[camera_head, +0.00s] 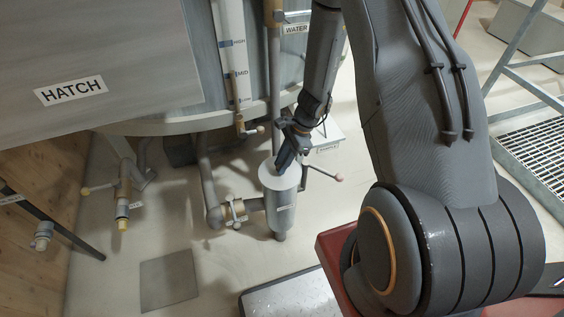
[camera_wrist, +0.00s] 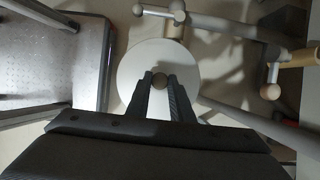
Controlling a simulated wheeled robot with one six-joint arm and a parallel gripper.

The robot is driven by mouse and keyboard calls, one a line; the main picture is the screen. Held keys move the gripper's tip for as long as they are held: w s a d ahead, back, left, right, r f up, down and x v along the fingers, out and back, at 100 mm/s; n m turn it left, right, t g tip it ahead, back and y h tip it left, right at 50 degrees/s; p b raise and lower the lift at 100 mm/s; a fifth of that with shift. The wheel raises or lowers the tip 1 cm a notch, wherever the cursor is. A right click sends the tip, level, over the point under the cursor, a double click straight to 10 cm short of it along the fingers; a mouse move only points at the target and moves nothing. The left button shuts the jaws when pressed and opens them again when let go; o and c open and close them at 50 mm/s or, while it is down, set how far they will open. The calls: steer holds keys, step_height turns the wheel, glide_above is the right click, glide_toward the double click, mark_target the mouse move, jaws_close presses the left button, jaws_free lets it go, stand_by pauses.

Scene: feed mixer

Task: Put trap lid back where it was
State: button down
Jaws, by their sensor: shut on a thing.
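The trap (camera_head: 280,205) is a grey upright cylinder with a small label, standing in the pipework below the tank. The trap lid (camera_head: 270,172) is a pale round disc at the trap's top. My gripper (camera_head: 283,160) is shut on the knob and points down over the trap. The lid hides the trap's opening. I cannot tell whether the lid rests fully on the rim or sits slightly above it.
A side pipe with a valve (camera_head: 236,213) joins the trap on the left. A thin handle with a pale knob (camera_head: 339,178) sticks out right. The HATCH panel (camera_head: 150,60) is upper left. A grey floor plate (camera_head: 168,278) lies on open floor.

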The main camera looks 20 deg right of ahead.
steer(key=c, duration=1.6)
jaws_free()
steer(key=shift+f, duration=0.1)
steer(key=shift+o, duration=0.2)
steer(key=shift+r+p, duration=0.45)
steer(key=shift+r, duration=0.2)
steer(key=v, duration=1)
steer(key=s+a+r+n+h, duration=0.2)
steer(key=s+r+n, duration=0.6)
steer(key=r+n, duration=0.1)
steer(key=s+a+r+n+h+b, duration=0.1)
steer(key=s+a+r+n+h, duration=0.1)
steer(key=s+r+n, duration=0.6)
steer(key=shift+s+a+r+n, duration=0.3)
steer(key=shift+s+r+n, duration=0.15)
steer(key=shift+s, duration=0.2)
